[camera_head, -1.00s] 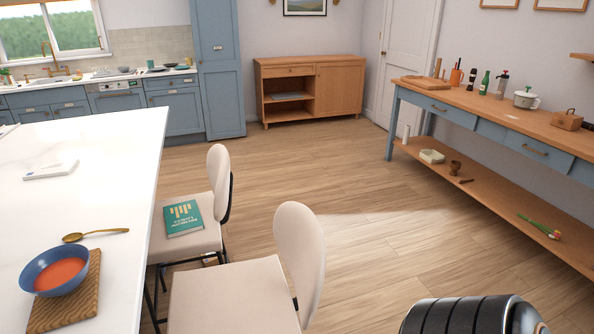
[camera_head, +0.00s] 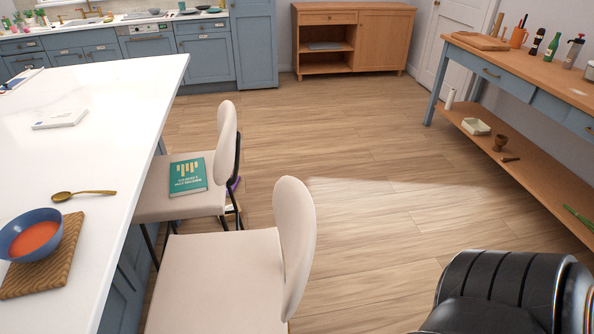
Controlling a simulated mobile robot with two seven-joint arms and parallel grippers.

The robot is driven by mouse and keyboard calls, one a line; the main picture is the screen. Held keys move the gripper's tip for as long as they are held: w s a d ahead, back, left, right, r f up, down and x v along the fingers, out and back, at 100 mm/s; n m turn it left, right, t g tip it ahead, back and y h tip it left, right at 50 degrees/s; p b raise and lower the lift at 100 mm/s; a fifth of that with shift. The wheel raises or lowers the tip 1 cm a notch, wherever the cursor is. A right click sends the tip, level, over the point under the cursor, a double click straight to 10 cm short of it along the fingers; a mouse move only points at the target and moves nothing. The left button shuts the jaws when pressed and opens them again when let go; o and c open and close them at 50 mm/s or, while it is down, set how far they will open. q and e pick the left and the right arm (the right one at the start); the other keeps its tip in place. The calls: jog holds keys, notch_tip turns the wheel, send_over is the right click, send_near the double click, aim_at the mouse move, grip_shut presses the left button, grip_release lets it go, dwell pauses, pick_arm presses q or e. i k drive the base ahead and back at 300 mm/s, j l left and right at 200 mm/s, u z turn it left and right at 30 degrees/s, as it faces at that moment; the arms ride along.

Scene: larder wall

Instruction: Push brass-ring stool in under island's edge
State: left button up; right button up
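Two cream stools with black legs stand along the right side of the white island (camera_head: 120,100). The nearer stool (camera_head: 220,280) has its seat beside the island's edge and its backrest to the right. The farther stool (camera_head: 160,196) has a teal book (camera_head: 188,176) on its seat, and the seat's left part meets the island's edge in view. No brass ring shows on either stool; their lower legs are mostly hidden or out of frame. A black rounded part of my own arm is at the lower right. Neither gripper is in view.
On the island are a blue bowl of red soup (camera_head: 32,236) on a wooden board (camera_head: 62,262), a gold spoon (camera_head: 84,194) and a white booklet (camera_head: 60,119). Open wooden floor (camera_head: 370,200) lies between the stools and the blue-and-wood side table (camera_head: 500,75). Something purple (camera_head: 233,184) shows behind the farther stool.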

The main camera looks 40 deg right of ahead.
aim_at(235, 282)
jog(key=l, duration=1.5)
